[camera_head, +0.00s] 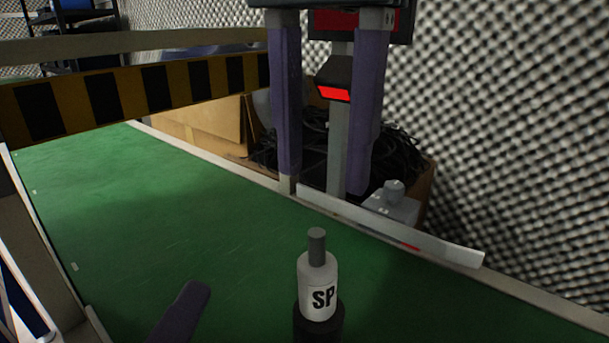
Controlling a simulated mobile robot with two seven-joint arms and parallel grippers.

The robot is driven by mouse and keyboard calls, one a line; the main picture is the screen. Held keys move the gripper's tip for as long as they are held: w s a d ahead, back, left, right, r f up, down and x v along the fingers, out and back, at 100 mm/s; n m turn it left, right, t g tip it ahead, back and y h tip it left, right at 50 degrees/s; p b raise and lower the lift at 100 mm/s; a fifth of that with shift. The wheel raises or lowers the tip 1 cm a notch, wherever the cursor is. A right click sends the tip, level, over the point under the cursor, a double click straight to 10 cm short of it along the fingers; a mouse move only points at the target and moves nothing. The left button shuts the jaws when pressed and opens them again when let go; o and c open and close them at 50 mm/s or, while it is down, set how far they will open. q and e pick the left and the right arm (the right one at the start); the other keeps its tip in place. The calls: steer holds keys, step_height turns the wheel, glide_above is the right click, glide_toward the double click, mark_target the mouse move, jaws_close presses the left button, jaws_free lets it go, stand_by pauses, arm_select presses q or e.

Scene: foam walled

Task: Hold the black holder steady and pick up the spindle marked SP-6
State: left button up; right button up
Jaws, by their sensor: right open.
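A spindle (318,282) with a grey stem and a white body stands upright in a black holder (319,324) at the bottom centre. Its label reads "SP"; no number shows. The holder's lower part is cut off by the picture's edge. My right gripper (325,180) hangs from the top with its two purple fingers spread apart and nothing between them. In the picture it is above the spindle and clear of it. One purple finger of my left gripper (187,308) shows at the bottom, left of the holder and apart from it; the rest is out of view.
The green conveyor surface (150,215) is mostly clear. A pale rail (385,226) runs along its far edge, near a grey box with a knob (393,203). A yellow-black striped beam (130,92) crosses the left. A red-faced device (334,80) on a post stands behind my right fingers.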

mark_target(317, 330)
arm_select(q)
steer(key=d+f+m+h, duration=0.1)
steer(key=d+m, duration=0.1)
steer(key=m, duration=0.3)
steer(key=d+f+m+h, duration=0.1)
steer(key=d+m+h, duration=0.1)
steer(key=m, duration=0.4)
steer(key=d+f+m+h, duration=0.1)
steer(key=d+f+m, duration=0.1)
steer(key=m, duration=0.3)
steer(key=shift+d+f+h, duration=0.1)
steer(key=shift+d+h, duration=0.2)
steer(key=shift+d, duration=0.55)
steer(key=shift+m+g, duration=0.3)
steer(key=x, duration=0.9)
steer(key=shift+w+d+f, duration=0.1)
steer(key=shift+w+f, duration=0.1)
steer(key=shift+w, duration=0.15)
jaws_close()
